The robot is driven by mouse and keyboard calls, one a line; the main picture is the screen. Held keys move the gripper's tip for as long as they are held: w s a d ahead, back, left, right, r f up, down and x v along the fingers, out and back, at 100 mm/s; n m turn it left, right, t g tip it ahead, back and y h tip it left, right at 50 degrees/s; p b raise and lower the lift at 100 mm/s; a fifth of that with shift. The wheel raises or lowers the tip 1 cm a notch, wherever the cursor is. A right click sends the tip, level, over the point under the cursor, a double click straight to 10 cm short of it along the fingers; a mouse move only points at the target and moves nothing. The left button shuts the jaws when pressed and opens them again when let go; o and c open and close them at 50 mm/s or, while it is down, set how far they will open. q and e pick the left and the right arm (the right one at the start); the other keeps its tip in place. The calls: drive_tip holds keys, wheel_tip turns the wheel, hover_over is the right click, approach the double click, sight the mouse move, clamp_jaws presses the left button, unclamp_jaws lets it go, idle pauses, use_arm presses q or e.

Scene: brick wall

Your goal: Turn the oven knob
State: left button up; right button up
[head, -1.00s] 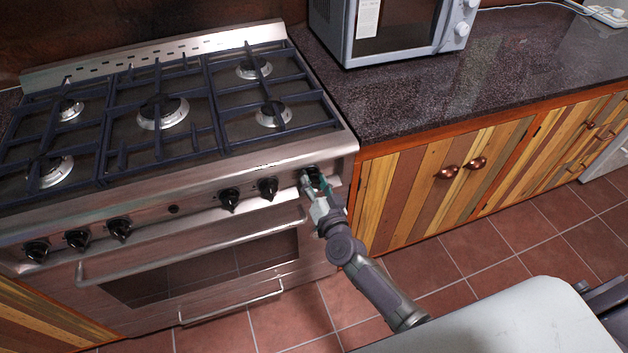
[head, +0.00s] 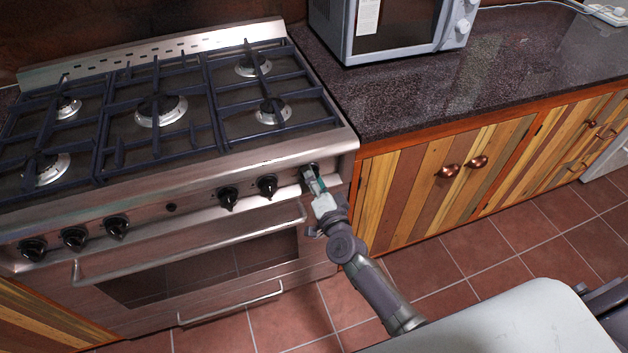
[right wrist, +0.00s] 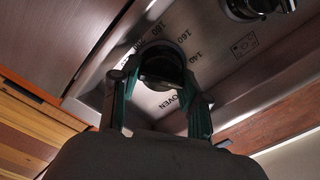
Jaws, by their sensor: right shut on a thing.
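The oven knob is the rightmost black knob on the steel stove front. In the right wrist view the oven knob (right wrist: 162,66) sits between the two fingers, with temperature numbers and the word OVEN printed around it. My right gripper (right wrist: 160,95) is shut on it, one finger on each side. In the head view my right gripper (head: 313,180) reaches up to the right end of the knob row and hides most of the knob. My left gripper is not in view.
Other black knobs sit along the stove front, the nearest (head: 267,187) just left of my gripper. The oven door handle (head: 190,245) runs below them. A wooden cabinet (head: 400,195) stands right of the stove, and a microwave (head: 390,30) rests on the counter.

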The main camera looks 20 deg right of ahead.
drive_tip(key=m+b, duration=0.1)
drive_tip(key=m, duration=0.4)
drive_tip(key=shift+f+m, duration=0.1)
drive_tip(key=shift+m, duration=0.3)
drive_tip(key=shift+d, duration=0.1)
idle(0.3)
drive_tip(key=o, duration=1.1)
drive_tip(key=shift+o, duration=0.2)
drive_tip(key=s, duration=0.8)
drive_tip(key=shift+d, duration=0.1)
